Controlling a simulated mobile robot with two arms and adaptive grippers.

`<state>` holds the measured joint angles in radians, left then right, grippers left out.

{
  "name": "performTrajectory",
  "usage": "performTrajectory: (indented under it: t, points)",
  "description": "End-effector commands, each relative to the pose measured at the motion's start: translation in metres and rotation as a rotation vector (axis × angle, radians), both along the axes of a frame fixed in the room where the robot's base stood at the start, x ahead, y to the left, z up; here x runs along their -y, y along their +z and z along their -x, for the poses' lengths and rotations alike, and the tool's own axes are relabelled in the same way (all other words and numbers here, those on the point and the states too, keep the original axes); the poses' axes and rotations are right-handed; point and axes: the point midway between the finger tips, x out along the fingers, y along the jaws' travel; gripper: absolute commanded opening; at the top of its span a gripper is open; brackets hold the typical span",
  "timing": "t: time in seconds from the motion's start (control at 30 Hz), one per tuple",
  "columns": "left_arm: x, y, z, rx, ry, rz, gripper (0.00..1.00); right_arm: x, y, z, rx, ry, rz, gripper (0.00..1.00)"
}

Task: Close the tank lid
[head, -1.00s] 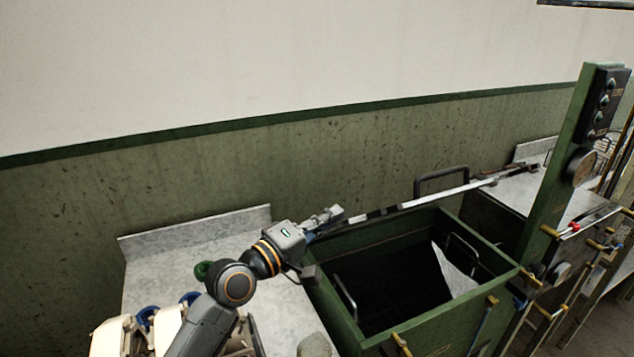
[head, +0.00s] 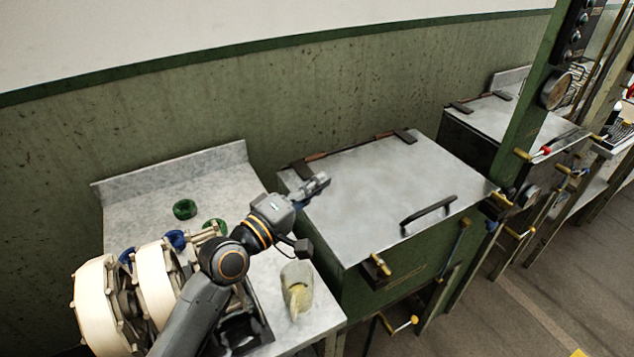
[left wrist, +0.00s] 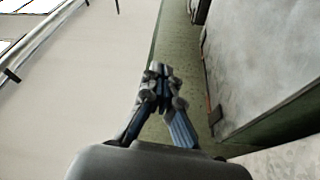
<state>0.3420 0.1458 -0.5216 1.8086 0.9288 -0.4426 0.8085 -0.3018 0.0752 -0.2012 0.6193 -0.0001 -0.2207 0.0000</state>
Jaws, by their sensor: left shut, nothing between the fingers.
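The tank lid (head: 375,185) is a flat grey metal sheet with a black handle (head: 428,214) near its front edge and dark hinges at the back. It lies flat over the green tank (head: 405,272), whose inside is hidden. My left gripper (head: 320,184) is shut and empty, above the lid's left part in the head view; whether it touches the lid is unclear. In the left wrist view the shut fingers (left wrist: 160,75) show at the middle, with the lid (left wrist: 265,55) to the right. My right gripper is not in view.
A grey counter (head: 140,225) stands left of the tank with green rings (head: 184,209), a clear vessel (head: 297,288) and large cream reels (head: 95,305). A second lidded basin (head: 495,118) and a green post (head: 535,110) stand to the right.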

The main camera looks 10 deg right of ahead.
Motion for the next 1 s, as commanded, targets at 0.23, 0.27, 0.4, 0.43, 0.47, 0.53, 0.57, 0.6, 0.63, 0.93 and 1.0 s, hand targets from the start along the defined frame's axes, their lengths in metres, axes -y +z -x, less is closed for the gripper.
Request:
performTrajectory:
  t: [0.23, 0.27, 0.4, 0.43, 0.47, 0.53, 0.57, 0.6, 0.63, 0.93, 1.0]
  points:
    - [0.001, 0.010, -0.002, 0.000, 0.001, 0.000, 0.00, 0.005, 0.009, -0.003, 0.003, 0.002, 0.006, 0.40]
    - [0.001, 0.013, -0.002, 0.000, 0.001, 0.000, 0.00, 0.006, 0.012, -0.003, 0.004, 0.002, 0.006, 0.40]
    - [0.003, 0.031, -0.005, 0.001, 0.003, 0.000, 0.00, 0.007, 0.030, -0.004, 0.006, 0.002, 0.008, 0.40]
    - [0.003, 0.035, -0.006, 0.001, 0.003, 0.000, 0.00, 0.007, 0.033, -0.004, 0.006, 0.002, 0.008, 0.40]
    - [0.004, 0.039, -0.007, 0.001, 0.003, 0.000, 0.00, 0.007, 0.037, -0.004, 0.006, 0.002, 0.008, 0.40]
    - [0.005, 0.048, -0.009, 0.000, 0.004, -0.001, 0.00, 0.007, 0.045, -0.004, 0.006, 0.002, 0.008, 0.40]
    - [0.000, 0.038, -0.007, -0.001, 0.006, -0.004, 0.00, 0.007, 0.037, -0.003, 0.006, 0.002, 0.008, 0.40]
    - [-0.008, 0.029, -0.004, -0.001, 0.007, -0.004, 0.00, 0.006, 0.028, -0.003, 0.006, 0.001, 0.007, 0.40]
    - [-0.014, 0.027, -0.002, 0.001, 0.007, -0.004, 0.00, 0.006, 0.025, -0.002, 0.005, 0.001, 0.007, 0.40]
    - [-0.063, 0.009, 0.020, 0.001, 0.005, -0.004, 0.00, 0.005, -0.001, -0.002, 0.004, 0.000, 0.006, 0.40]
    - [-0.071, 0.007, 0.023, 0.000, 0.006, -0.002, 0.00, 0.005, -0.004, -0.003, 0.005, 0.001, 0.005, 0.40]
